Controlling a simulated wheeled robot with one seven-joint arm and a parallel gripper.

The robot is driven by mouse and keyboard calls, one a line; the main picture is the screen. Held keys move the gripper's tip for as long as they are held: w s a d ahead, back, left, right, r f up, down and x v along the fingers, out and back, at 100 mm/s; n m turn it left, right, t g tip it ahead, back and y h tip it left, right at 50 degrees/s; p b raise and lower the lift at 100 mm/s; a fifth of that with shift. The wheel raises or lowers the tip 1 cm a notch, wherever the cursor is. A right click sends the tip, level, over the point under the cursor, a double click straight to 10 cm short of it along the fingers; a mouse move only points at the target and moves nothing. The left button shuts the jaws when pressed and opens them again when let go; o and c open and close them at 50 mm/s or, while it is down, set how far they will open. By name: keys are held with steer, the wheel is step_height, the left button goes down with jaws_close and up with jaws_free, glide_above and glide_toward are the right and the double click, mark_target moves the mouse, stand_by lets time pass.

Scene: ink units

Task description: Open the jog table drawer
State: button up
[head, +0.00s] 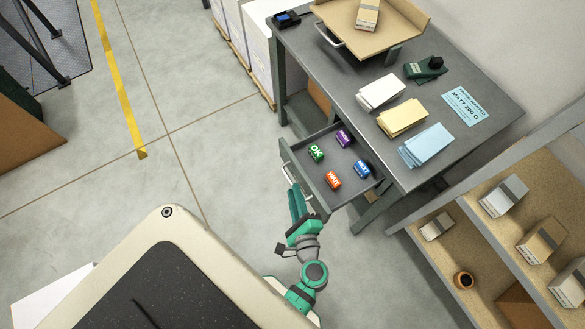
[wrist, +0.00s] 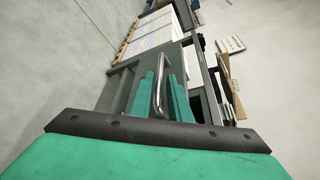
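The grey jog table (head: 447,150) stands at upper right, with its drawer (head: 350,157) pulled out toward me. My green gripper (head: 295,192) is at the drawer front. The exact contact is partly hidden.
Paper stacks (head: 402,118) and a tan tray (head: 375,35) sit on the tabletop. A wooden shelf (head: 480,262) with boxes and a small orange-brown pot stands at lower right. White pallet boxes (head: 258,45) stand behind.

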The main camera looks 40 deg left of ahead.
steer(key=v, duration=0.6)
steer(key=shift+s, duration=0.1)
stand_by(0.4)
steer(key=s+d+f+n+t+h, duration=0.1)
steer(key=s+d+n+h, duration=0.2)
steer(key=d+h, duration=0.25)
steer(key=s+d+n+t+h, duration=0.1)
steer(key=s+d+n+h, duration=0.25)
steer(key=d, duration=0.35)
steer(key=s+d+r+n+t+h, duration=0.1)
steer(key=r+n+t, duration=0.1)
steer(key=r+n, duration=0.2)
steer(key=s+d+r+n+t+h, duration=0.1)
steer(key=d+r+n+t+h, duration=0.1)
steer(key=r, duration=0.8)
steer(key=shift+s+n, duration=0.3)
steer(key=shift+n, duration=0.55)
